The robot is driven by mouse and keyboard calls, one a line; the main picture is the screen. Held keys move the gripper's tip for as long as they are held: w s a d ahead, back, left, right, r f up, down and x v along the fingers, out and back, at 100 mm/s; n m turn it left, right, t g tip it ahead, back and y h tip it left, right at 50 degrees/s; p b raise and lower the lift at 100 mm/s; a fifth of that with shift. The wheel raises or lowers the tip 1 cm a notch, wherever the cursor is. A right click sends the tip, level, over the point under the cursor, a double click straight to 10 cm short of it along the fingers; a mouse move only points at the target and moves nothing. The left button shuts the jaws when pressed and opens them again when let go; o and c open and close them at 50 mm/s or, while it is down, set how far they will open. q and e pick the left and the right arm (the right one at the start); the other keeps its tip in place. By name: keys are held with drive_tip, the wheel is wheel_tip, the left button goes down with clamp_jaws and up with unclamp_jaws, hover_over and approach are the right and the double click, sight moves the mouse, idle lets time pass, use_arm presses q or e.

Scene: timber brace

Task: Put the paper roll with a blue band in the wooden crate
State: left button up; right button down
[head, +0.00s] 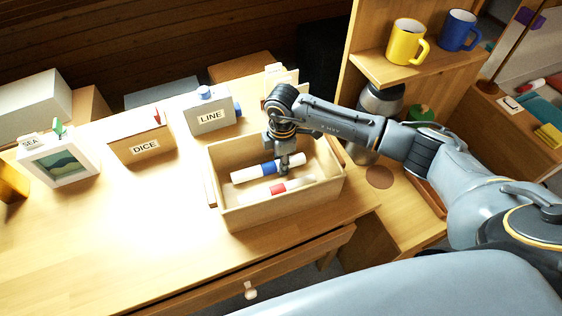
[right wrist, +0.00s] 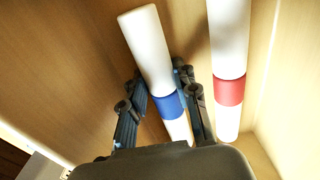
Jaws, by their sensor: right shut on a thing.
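The white paper roll with a blue band (head: 266,168) is within the walls of the wooden crate (head: 273,212) on the desk. My right gripper (head: 284,168) reaches down into the crate and is shut on this roll near its band. In the right wrist view the roll (right wrist: 148,45) lies between my two fingers (right wrist: 168,105), slightly tilted. I cannot tell whether it touches the crate floor. A white roll with a red band (head: 278,188) lies beside it in the crate. My left gripper is not in view.
Boxes labelled DICE (head: 140,140) and LINE (head: 210,118) stand left of and behind the crate. A shelf with yellow (head: 405,42) and blue (head: 458,30) mugs rises at right. The desk's front left is clear.

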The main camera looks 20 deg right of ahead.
drive_tip(key=shift+s+f, duration=0.3)
drive_tip(key=shift+f, duration=0.25)
drive_tip(key=c, duration=1)
unclamp_jaws()
drive_tip(key=shift+s+f, duration=0.1)
drive_tip(key=shift+f, duration=0.1)
drive_tip(key=shift+w+r, duration=0.2)
drive_tip(key=shift+r, duration=0.05)
wheel_tip(320, 180, up, 13)
drive_tip(key=shift+w+d+r, duration=0.1)
drive_tip(key=shift+w, duration=0.05)
